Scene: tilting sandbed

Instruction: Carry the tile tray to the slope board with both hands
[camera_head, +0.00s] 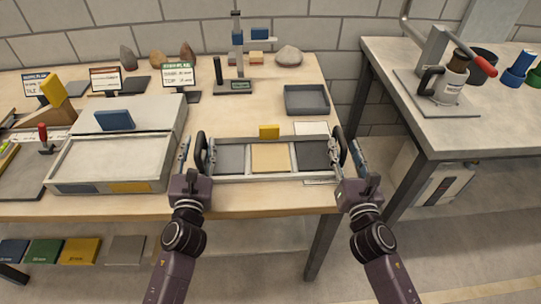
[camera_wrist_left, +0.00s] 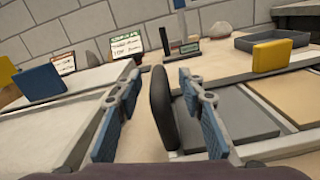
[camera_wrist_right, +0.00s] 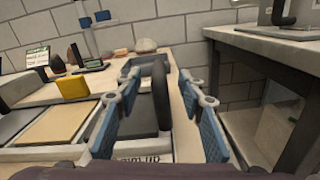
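The tile tray (camera_head: 262,179) lies on the wooden table, with a tan tile between two dark grey tiles and a black handle at each end. My left gripper (camera_head: 197,158) is open at its left handle (camera_head: 201,148). In the left wrist view this handle (camera_wrist_left: 161,105) stands between the spread blue fingers. My right gripper (camera_head: 346,156) is open at the right handle. In the right wrist view that handle (camera_wrist_right: 160,92) shows between the spread fingers. A pale framed board (camera_head: 100,188), which may be the slope board, lies left of the tray.
A yellow block (camera_head: 269,131) stands behind the tray's middle. An empty grey bin (camera_head: 306,100) is at the back right. A blue block (camera_head: 114,120) and several sign cards stand at the back left. A gap separates this table from the right bench (camera_head: 470,130).

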